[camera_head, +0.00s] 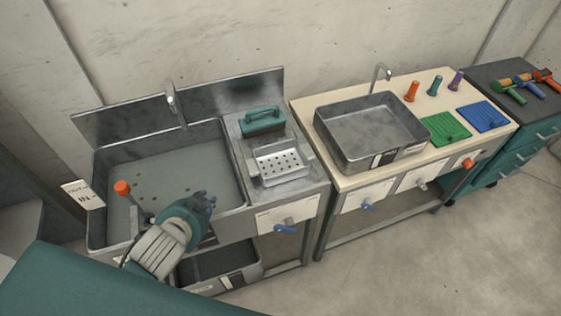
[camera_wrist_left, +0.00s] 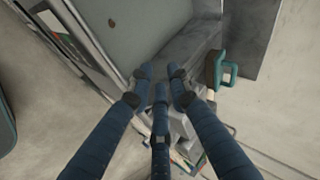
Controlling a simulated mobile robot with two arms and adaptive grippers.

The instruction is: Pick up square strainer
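The square strainer (camera_head: 279,163) is a light metal tray with rows of holes. It sits on the grey counter right of the big sink, just in front of a teal-handled block. My left gripper (camera_head: 205,200) is over the front right edge of the sink, left of the strainer and apart from it. In the left wrist view the blue fingers (camera_wrist_left: 160,82) stand apart with nothing between them. There, a pale shape behind the fingers may be the strainer, mostly hidden. My right gripper is not in view.
The teal-handled block (camera_head: 262,121) stands close behind the strainer. The sink (camera_head: 180,165) has a tap at its back. A wooden-topped bench (camera_head: 330,100) to the right holds a metal basin (camera_head: 370,125), green and blue mats and several coloured pegs. A grey bin (camera_head: 220,262) is below the sink.

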